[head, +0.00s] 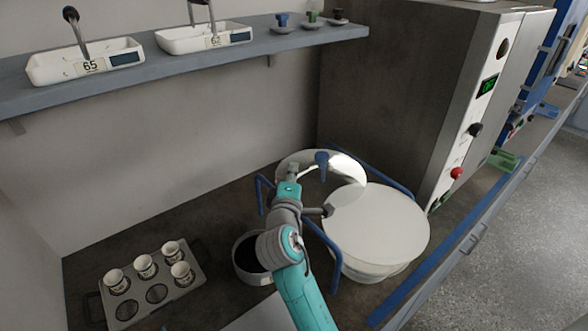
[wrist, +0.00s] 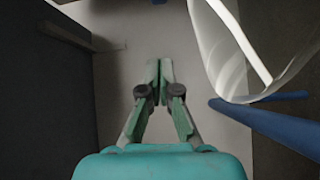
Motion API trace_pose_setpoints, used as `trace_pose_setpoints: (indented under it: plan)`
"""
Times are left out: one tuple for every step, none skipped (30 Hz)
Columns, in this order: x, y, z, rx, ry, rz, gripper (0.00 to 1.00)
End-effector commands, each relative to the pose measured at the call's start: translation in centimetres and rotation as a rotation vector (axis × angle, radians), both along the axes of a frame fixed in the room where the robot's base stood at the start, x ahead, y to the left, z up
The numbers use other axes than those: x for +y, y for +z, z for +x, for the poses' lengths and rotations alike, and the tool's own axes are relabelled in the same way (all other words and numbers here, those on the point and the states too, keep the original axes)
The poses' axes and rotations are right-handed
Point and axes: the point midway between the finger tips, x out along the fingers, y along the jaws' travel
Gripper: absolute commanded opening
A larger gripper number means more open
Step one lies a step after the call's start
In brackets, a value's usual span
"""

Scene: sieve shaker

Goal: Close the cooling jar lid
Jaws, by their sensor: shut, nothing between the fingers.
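The cooling jar (head: 375,262) stands at the right of the bench, with a broad pale round top surface facing up. A clear, shiny round lid with a blue knob (head: 322,160) sits behind and left of it, apparently raised and tilted; how it joins the jar is hard to see. My gripper (head: 292,172) is at the left side of this lid; contact cannot be told. In the wrist view my gripper (wrist: 159,82) is shut and empty, its fingertips together. A clear curved edge, likely the lid (wrist: 235,50), is at the upper right there, apart from the fingertips.
Blue rails (head: 322,240) run beside the jar; a blue bar (wrist: 275,128) is right of my fingers. A dark-bottomed pan (head: 242,268) is left of my arm. A tray of cups (head: 150,300) lies front left. A tall grey machine (head: 400,100) stands behind the jar; a shelf (head: 180,65) runs above.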

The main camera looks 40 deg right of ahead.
Motion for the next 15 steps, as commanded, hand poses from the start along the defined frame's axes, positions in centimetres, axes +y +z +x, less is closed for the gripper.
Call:
trace_pose_setpoints:
  plan:
    - [-0.8,0.2,0.7,-0.001,-0.003,0.0,0.0]
    - [-1.1,0.1,1.1,-0.001,-0.003,0.0,0.0]
    - [-1.6,0.2,1.7,-0.002,-0.003,0.0,0.0]
    - [-2.0,0.2,2.1,-0.002,-0.003,0.0,0.0]
    - [-2.4,0.2,2.5,-0.001,-0.003,0.0,0.0]
    - [-2.8,0.3,3.0,-0.002,-0.003,0.001,0.0]
    - [-3.1,0.3,3.4,-0.001,-0.002,0.0,0.0]
    - [-3.5,0.3,3.7,-0.002,-0.002,0.0,0.0]
    - [-3.9,0.3,4.2,-0.001,-0.003,0.0,0.0]
    - [-4.2,0.3,4.6,-0.002,-0.002,0.001,0.0]
    - [-4.5,0.4,4.9,-0.002,-0.002,0.001,0.0]
    - [-4.9,0.3,5.4,-0.001,-0.002,0.001,0.0]
    - [-5.2,0.4,5.7,-0.001,-0.002,0.0,0.0]
    - [-5.5,0.5,6.0,-0.002,-0.002,0.0,0.0]
    - [-5.7,0.2,5.1,0.0,-0.003,0.0,0.0]
